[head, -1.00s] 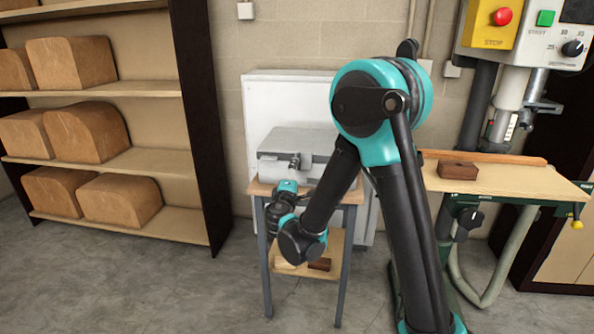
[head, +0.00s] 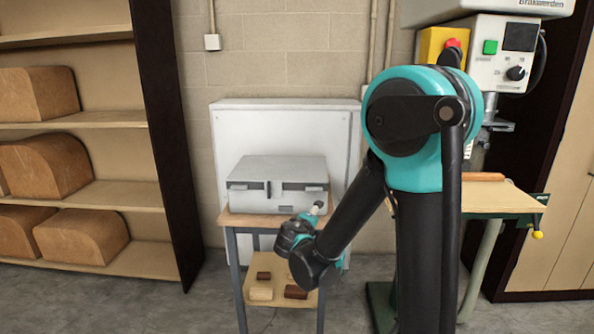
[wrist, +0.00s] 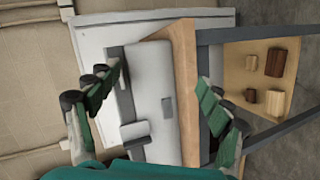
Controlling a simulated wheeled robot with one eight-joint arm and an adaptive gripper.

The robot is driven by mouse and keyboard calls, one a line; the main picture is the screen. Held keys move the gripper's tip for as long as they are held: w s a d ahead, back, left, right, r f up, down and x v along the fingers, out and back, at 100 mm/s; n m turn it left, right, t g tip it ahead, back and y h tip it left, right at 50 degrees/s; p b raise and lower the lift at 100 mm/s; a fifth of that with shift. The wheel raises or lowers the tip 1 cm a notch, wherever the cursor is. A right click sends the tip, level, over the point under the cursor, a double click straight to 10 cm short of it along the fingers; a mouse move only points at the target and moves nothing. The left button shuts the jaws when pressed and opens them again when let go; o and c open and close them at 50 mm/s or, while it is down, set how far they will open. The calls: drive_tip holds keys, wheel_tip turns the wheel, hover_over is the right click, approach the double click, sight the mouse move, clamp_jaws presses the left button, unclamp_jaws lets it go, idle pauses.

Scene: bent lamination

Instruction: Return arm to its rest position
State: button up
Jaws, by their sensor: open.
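My arm (head: 345,210) stands in the right half of the head view, with its upper joint high and its forearm angled down to the left. Its wrist end (head: 297,237) is in front of the small table; the fingers cannot be made out there. In the wrist view my gripper (wrist: 160,78) is open, with its two green and black fingers spread wide. Nothing is held between them. The grey case (head: 278,183) lies on the small table beyond the gripper, and it also shows between the fingers in the wrist view (wrist: 160,70).
The small table (head: 232,218) has a lower shelf with several wood blocks (head: 295,292). A white panel (head: 285,117) stands behind it. A shelf unit (head: 165,140) with large wooden blocks is at left. A machine (head: 500,55) with a worktable (head: 510,199) is at right.

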drive_tip(key=s+d+f+m+g, duration=0.3)
drive_tip(key=s+d, duration=0.3)
drive_tip(key=d, duration=0.1)
drive_tip(key=s+d+f+m+g, duration=0.35)
drive_tip(key=s+d, duration=0.25)
drive_tip(key=d, duration=0.2)
drive_tip(key=s+f+m+g+y, duration=0.3)
drive_tip(key=s+f+m+y, duration=0.1)
drive_tip(key=s, duration=0.9)
drive_tip(key=shift+s+f+m, duration=0.15)
drive_tip(key=shift+f+m, duration=0.4)
drive_tip(key=shift+f, duration=0.05)
drive_tip(key=shift+c, duration=0.3)
